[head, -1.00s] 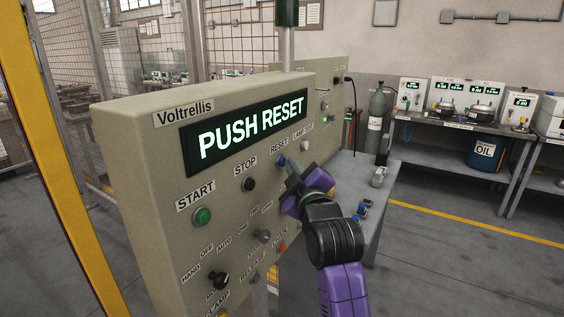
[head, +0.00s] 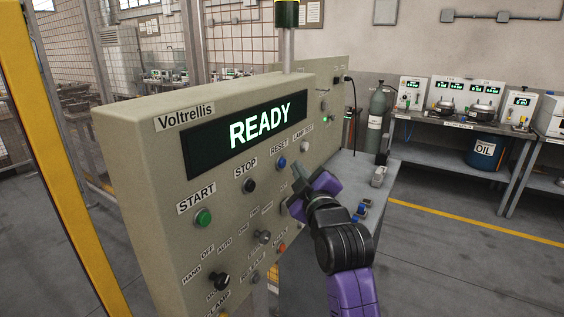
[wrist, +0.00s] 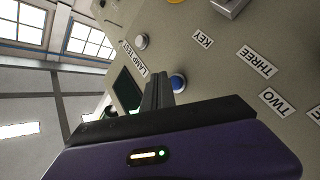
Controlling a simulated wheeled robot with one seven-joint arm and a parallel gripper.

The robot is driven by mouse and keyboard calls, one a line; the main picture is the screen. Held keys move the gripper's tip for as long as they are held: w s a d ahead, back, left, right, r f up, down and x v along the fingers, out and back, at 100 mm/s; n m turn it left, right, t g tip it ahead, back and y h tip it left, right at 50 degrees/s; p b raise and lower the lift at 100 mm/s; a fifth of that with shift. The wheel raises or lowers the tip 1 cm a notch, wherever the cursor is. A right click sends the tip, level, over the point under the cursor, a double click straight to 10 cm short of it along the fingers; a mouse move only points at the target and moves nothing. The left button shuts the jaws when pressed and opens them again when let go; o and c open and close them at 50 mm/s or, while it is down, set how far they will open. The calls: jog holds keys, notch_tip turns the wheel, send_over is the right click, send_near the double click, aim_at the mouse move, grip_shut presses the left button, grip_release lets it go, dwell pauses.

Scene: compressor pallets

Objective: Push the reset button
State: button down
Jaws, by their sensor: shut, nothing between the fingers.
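The blue reset button (head: 281,162) sits under the RESET label on the beige control panel (head: 135,140). It also shows in the wrist view (wrist: 178,83), just right of my fingertips. My gripper (head: 297,172) is shut and empty, its tip a little to the right of the button and apart from it in the head view. In the wrist view the shut fingers (wrist: 156,80) point toward the panel beside the button. The panel's display (head: 255,130) reads READY in green letters.
A green START button (head: 203,217), a black STOP button (head: 249,185) and a white LAMP TEST button (head: 304,147) are on the same panel. Selector knobs sit lower down. A yellow post (head: 75,150) stands at left. A grey workbench (head: 352,175) is behind my arm.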

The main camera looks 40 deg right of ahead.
jog(key=s+d+p, duration=0.2)
jog(key=s, duration=0.3)
jog(key=shift+s, duration=0.35)
dwell(1.1)
jog(key=s+a+r+m+t, duration=0.3)
jog(key=a, duration=0.1)
jog(key=s+a+f+y, duration=0.5)
jog(key=s+a+f, duration=0.5)
jog(key=a+f, duration=0.1)
jog(key=s+a+f+g+y, duration=0.1)
jog(key=s+a+f, duration=0.2)
jog(key=s, duration=0.5)
jog(key=s+a+f+m+g+y, duration=0.1)
jog(key=s+a+f+g, duration=0.1)
jog(key=s+f, duration=0.3)
jog(key=s+a+f+g+y, duration=0.1)
jog(key=s+a, duration=0.4)
jog(key=s, duration=0.6)
notch_tip(320, 180, down, 3)
jog(key=shift+r+m+g, duration=0.1)
jog(key=shift+m+g, duration=0.2)
jog(key=shift+g, duration=0.2)
